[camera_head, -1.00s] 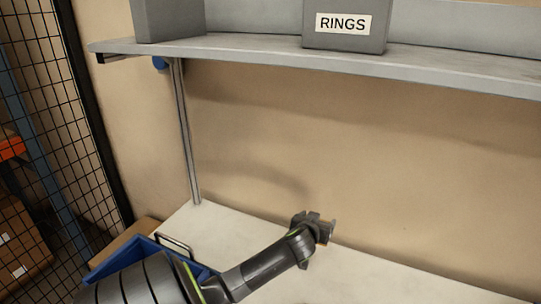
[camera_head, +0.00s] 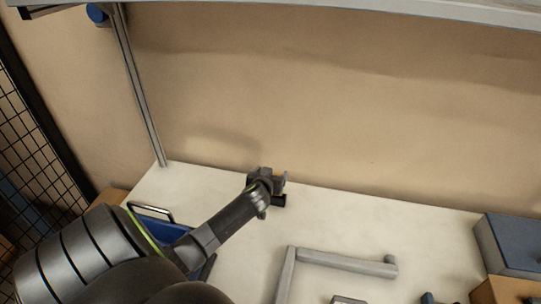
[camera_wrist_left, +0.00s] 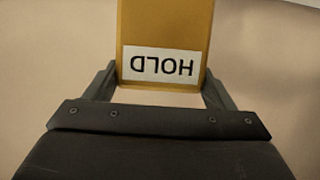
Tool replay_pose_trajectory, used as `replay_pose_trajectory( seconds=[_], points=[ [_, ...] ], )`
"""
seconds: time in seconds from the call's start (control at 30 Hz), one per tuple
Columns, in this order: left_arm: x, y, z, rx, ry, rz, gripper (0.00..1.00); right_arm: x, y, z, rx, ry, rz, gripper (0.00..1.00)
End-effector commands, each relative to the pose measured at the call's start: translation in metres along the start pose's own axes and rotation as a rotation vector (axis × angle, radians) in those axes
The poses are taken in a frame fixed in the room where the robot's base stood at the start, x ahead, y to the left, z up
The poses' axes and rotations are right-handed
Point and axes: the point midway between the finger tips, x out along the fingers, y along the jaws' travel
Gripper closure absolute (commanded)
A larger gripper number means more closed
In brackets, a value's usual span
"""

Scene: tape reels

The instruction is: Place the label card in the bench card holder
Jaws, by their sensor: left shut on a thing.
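My left gripper (camera_head: 278,190) is over the back of the white bench in the head view. In the left wrist view its two fingers (camera_wrist_left: 160,82) are shut on the sides of a yellow-orange label card (camera_wrist_left: 165,25). The card has a white strip reading HOLD, upside down in that view. In the head view only a small sliver of the card shows at the gripper. I cannot make out for certain which thing is the bench card holder. My right gripper is not in view.
A blue bin (camera_head: 170,232) with a metal handle stands at the left, partly behind my arm. A grey angled bar frame (camera_head: 345,262) lies on the bench (camera_head: 430,235). A grey-blue box (camera_head: 512,245) stands at the right. A shelf edge (camera_head: 400,8) crosses the top.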

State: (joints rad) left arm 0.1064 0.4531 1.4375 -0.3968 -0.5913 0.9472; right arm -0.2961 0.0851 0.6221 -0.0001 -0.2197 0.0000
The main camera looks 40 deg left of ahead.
Motion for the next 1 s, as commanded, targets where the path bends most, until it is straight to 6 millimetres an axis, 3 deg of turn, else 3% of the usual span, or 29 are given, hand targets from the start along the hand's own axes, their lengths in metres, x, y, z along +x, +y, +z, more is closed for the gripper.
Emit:
replay_pose_trajectory(
  seconds=[0.27,0.7,0.73,0.87,1.0],
  points=[
    [0.013,0.000,0.031,0.000,0.000,0.000,0.46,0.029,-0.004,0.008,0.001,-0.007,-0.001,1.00],
    [0.015,0.000,0.035,0.000,0.000,0.000,0.46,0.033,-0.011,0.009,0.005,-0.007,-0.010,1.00],
    [0.014,0.000,0.034,0.000,0.000,0.000,0.21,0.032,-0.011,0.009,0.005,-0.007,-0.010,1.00],
    [0.014,0.000,0.034,0.000,-0.001,0.000,0.04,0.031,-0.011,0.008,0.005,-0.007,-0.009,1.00],
    [0.014,0.000,0.034,0.000,-0.001,0.000,0.02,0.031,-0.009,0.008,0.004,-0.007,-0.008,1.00]
  ],
)
